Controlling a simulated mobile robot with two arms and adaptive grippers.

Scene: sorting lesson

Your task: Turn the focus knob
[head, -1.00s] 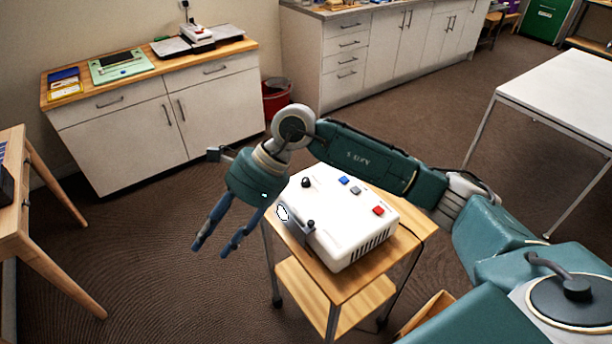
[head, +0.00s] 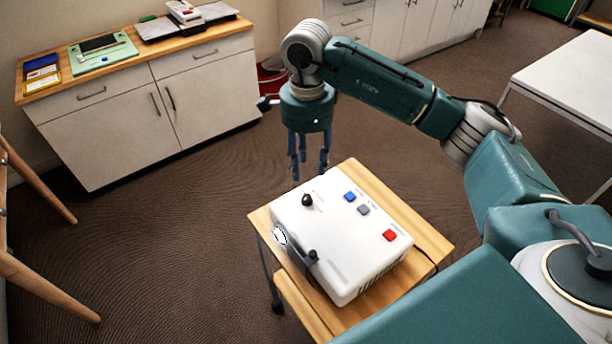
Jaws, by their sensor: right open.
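A white box-shaped device (head: 345,240), like a projector, sits on a small wooden cart. A round black knob (head: 307,200) stands on its top near the left corner. A second small black knob (head: 313,256) sits on a dark bracket at the front left side, beside the round lens (head: 280,236). I cannot tell from any label which is the focus knob. My right gripper (head: 309,172) hangs fingers down, open and empty, above and beyond the knob on top in the picture, apart from the device. My left gripper is not in view.
The wooden cart top (head: 425,240) has a bare strip right of the device, where a black cable runs. Blue, grey and red (head: 389,235) buttons are on the device. A white cabinet (head: 140,110) and red bucket (head: 272,77) stand behind; a white table (head: 570,80) is at right.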

